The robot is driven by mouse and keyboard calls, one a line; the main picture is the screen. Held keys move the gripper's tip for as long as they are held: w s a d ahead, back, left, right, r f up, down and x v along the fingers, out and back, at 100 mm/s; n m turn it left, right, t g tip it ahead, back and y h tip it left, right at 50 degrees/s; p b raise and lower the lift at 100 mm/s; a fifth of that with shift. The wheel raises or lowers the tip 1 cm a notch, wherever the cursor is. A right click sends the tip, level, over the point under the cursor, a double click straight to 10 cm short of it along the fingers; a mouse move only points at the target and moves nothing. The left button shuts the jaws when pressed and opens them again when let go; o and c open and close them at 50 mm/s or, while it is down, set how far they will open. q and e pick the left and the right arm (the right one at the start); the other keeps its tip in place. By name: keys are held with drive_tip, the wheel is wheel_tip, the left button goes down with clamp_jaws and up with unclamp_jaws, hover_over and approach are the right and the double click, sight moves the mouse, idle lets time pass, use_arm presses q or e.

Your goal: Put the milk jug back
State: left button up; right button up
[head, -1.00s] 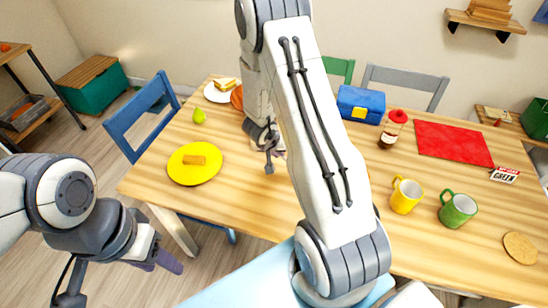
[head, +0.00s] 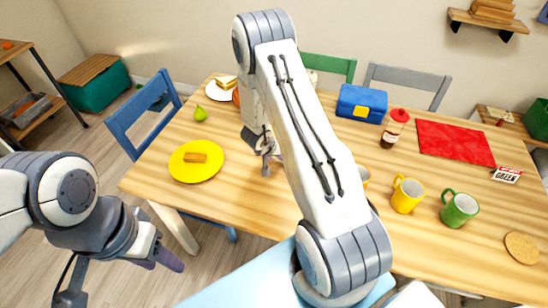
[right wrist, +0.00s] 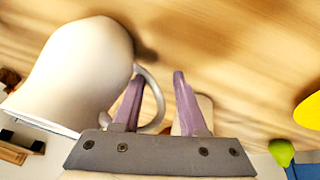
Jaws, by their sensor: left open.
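The milk jug (right wrist: 80,75) is plain white and fills the left of the right wrist view. Its curved handle shows on its right side. My right gripper (right wrist: 160,76) has its purple fingers apart, with the outer part of the handle between them and a gap beside the right finger. Whether a finger touches the handle I cannot tell. In the head view my right gripper (head: 267,163) is low over the table's left half; my right arm hides most of the jug there. My left gripper (head: 167,259) is open and empty, off the table's front left.
On the wooden table (head: 240,205) are a yellow plate (head: 180,174), a pear (head: 200,114), a blue box (head: 360,103), a red-topped bottle (head: 393,128), a red mat (head: 455,143), a yellow mug (head: 406,196) and a green mug (head: 459,211). Chairs stand around it.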

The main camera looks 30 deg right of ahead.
drive_tip(key=p+v, duration=0.3)
drive_tip(key=v, duration=0.9)
drive_tip(key=s+a+r+n+t+y, duration=0.1)
drive_tip(key=a+r+n+y, duration=0.4)
drive_tip(key=a, duration=0.7)
drive_tip(key=s+a+r+n+t+y, duration=0.1)
drive_tip(key=a+r+n+y, duration=0.1)
drive_tip(key=a+r, duration=0.75)
drive_tip(key=s+a+r+n+g+y, duration=0.1)
drive_tip(key=s+a+n+g, duration=0.1)
drive_tip(key=s+a, duration=0.3)
drive_tip(key=s+a+r+n+g, duration=0.1)
drive_tip(key=s+a+r+n, duration=0.15)
drive_tip(key=s, duration=0.55)
drive_tip(key=s+d+r+n+g+h, duration=0.1)
drive_tip(key=s+d+n+h, duration=0.1)
drive_tip(key=s, duration=0.7)
drive_tip(key=shift+s+d+r+n+g, duration=0.4)
drive_tip(key=shift+d+n, duration=0.45)
drive_tip(key=shift+d, duration=0.25)
